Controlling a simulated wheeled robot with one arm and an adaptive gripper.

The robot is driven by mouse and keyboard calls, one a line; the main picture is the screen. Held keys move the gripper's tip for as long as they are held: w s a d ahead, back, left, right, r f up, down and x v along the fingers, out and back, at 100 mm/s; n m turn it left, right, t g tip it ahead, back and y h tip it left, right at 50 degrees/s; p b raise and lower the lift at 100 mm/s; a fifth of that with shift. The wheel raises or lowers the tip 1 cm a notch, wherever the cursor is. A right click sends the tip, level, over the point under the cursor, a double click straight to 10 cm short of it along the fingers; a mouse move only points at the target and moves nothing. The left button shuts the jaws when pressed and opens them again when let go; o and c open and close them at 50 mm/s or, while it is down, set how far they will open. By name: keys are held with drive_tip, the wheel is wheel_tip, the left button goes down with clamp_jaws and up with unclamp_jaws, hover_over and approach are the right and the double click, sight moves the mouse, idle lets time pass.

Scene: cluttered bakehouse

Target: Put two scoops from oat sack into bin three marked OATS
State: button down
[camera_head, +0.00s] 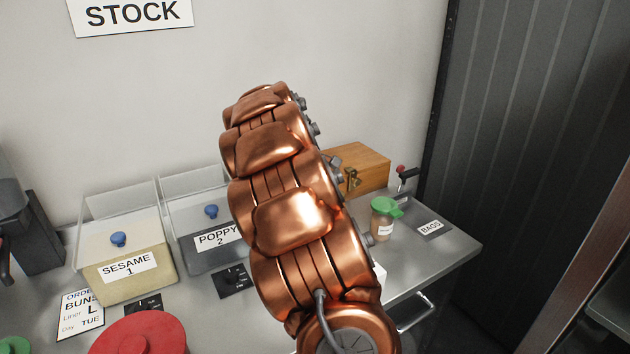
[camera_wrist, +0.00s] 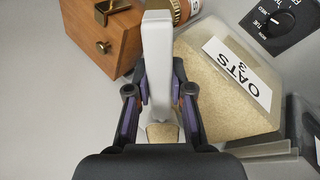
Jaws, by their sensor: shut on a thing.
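My gripper (camera_wrist: 158,78) shows in the wrist view, its two dark fingers shut on a pale scoop (camera_wrist: 157,40), whose flat light handle stands between them. A small tan patch shows low between the fingers; I cannot tell whether it is oats in the scoop. The bin marked OATS 3 (camera_wrist: 239,72) is just right of the gripper, with tan grain-coloured contents showing through its wall. In the head view my copper arm covers the gripper, the scoop and the OATS bin. The oat sack is not seen in either view.
Bins SESAME 1 (camera_head: 126,265) and POPPY 2 (camera_head: 205,242) stand left of my arm. A wooden box (camera_head: 358,166) and a green-lidded jar (camera_head: 384,218) stand to its right. A red round lid (camera_head: 138,338) is at the front. A dark ribbed panel (camera_head: 530,120) rises at right.

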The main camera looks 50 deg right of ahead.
drive_tip(key=shift+f+h+b, duration=0.1)
drive_tip(key=shift+h+b, duration=0.5)
drive_tip(key=shift+b, duration=0.4)
drive_tip(key=shift+h+b, duration=0.3)
drive_tip(key=shift+b, duration=0.35)
drive_tip(key=shift+a+f+t+h+b, duration=0.15)
drive_tip(key=shift+t+h+b, duration=0.25)
drive_tip(key=shift+b, duration=0.6)
drive_tip(key=h+b, duration=0.1)
drive_tip(key=b, duration=0.1)
drive_tip(key=shift+a+h+b, duration=0.1)
drive_tip(key=shift+h+b, duration=0.2)
drive_tip(key=shift+b, duration=0.05)
drive_tip(key=h+b, duration=0.1)
drive_tip(key=b, duration=0.2)
drive_tip(key=h+b, duration=0.1)
drive_tip(key=b, duration=0.2)
drive_tip(key=h+b, duration=0.1)
drive_tip(key=b, duration=0.2)
drive_tip(key=shift+s+a+f+t+h, duration=0.1)
drive_tip(key=shift+a+f+t+h, duration=0.2)
drive_tip(key=shift+t+h, duration=0.1)
drive_tip(key=b, duration=0.2)
drive_tip(key=h+b, duration=0.1)
drive_tip(key=b, duration=0.1)
drive_tip(key=shift+a+f, duration=0.15)
drive_tip(key=shift+f, duration=0.1)
drive_tip(key=shift+a+r+h+b, duration=0.1)
drive_tip(key=shift+h+b, duration=0.5)
drive_tip(key=shift+b, duration=0.4)
